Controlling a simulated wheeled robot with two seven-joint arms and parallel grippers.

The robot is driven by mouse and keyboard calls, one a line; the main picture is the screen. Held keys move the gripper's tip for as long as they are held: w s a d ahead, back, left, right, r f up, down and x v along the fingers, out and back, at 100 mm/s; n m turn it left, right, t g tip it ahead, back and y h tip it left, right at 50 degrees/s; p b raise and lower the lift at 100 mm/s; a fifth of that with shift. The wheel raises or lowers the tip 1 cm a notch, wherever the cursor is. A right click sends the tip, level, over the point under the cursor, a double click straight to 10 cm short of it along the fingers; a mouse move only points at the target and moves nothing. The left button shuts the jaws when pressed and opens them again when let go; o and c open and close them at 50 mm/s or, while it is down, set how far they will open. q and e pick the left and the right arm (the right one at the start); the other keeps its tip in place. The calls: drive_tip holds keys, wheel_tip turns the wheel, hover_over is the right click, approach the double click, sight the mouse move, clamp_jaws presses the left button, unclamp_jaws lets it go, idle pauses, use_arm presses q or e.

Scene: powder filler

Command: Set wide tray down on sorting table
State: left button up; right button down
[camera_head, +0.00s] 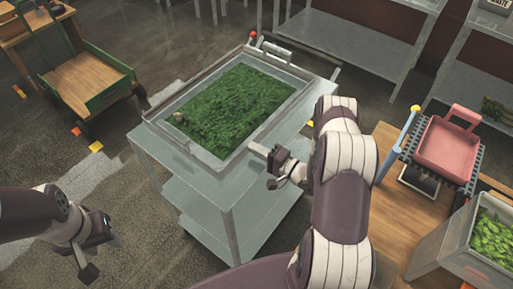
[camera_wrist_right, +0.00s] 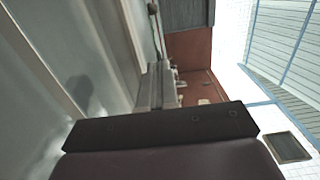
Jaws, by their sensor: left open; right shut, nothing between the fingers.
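The wide tray (camera_head: 180,147) is a shallow metal tray full of green leaves (camera_head: 232,105). It lies flat on top of a grey metal table (camera_head: 209,188) with a lower shelf. A small pale lump rests on the leaves near the left side. My right gripper (camera_head: 258,150) is shut and empty at the tray's near right side; I cannot tell whether it touches the rim. In the right wrist view its fingers (camera_wrist_right: 157,88) point along a pale grey surface. My left gripper (camera_head: 90,262) is open and empty, well left of the table.
A grey bin (camera_head: 450,238) of leaves stands nearer. A green cart (camera_head: 77,75) is at the back left. Floor is open left of the metal table.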

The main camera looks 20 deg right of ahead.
sight(230, 140)
drive_tip(key=b+x, duration=0.5)
drive_tip(key=x, duration=0.5)
drive_tip(key=shift+w+a+f, duration=0.1)
drive_tip(key=shift+w+a, duration=0.1)
drive_tip(key=shift+w, duration=0.15)
